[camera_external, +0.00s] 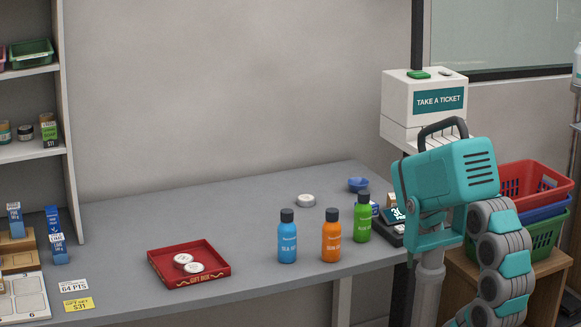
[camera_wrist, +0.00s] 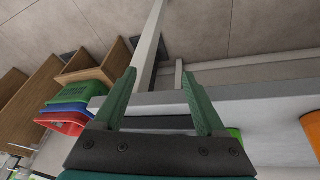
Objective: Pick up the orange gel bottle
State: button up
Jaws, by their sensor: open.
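The orange gel bottle (camera_external: 331,237) stands upright on the grey counter (camera_external: 255,222), with a black cap. It is between a blue bottle (camera_external: 287,238) on its left and a green bottle (camera_external: 362,218) on its right. In the wrist view, part of an orange shape (camera_wrist: 312,130) shows at the right edge. My gripper (camera_wrist: 160,100) is open and empty in the wrist view, its two green fingers apart, away from the bottles. In the external view my teal arm is right of the counter, and the fingers cannot be made out there.
A red gift box tray (camera_external: 215,271) holding white round tins is on the counter's left. A white tin (camera_external: 306,200) and a blue bowl (camera_external: 358,184) sit behind the bottles. A ticket machine (camera_external: 424,100) stands behind my arm. Stacked baskets (camera_external: 540,190) are at the right.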

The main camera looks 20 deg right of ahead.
aim_at(331, 218)
jog(key=w+a+r+n+t+y+b, duration=0.1)
jog(key=w+a+r+t+b, duration=0.1)
jog(key=w+a+r+n+t+y+b, duration=0.1)
jog(key=w+a+r+t+b, duration=0.1)
jog(key=w+t+b, duration=0.1)
jog(key=w+a+r+n+t+y+b, duration=0.1)
jog(key=w+a+r+n+t+b, duration=0.1)
jog(key=w+b, duration=0.1)
jog(key=shift+a+r+t, duration=0.2)
jog(key=shift+a+t, duration=0.05)
jog(key=shift+t, duration=0.05)
jog(key=a+n+t+y+b, duration=0.1)
jog(key=a+r+n+t+y+b, duration=0.1)
jog(key=a+b, duration=0.1)
jog(key=a+r+y+b, duration=0.1)
jog(key=a+b, duration=0.1)
jog(key=shift+w+r+n+t, duration=0.1)
jog(key=shift+r+n+t, duration=0.15)
jog(key=shift+n+t, duration=0.15)
jog(key=s+a+n+y+b, duration=0.1)
jog(key=a, duration=0.1)
jog(key=s+a+r+n+t+y+b, duration=0.1)
jog(key=a+y, duration=0.1)
jog(key=s+a+r+t+y+b, duration=0.1)
jog(key=a+b, duration=0.1)
jog(key=shift+s+a+n, duration=0.15)
jog(key=shift+s+n, duration=0.2)
jog(key=shift+n, duration=0.05)
jog(key=shift+x, duration=3.75)
grip_shut()
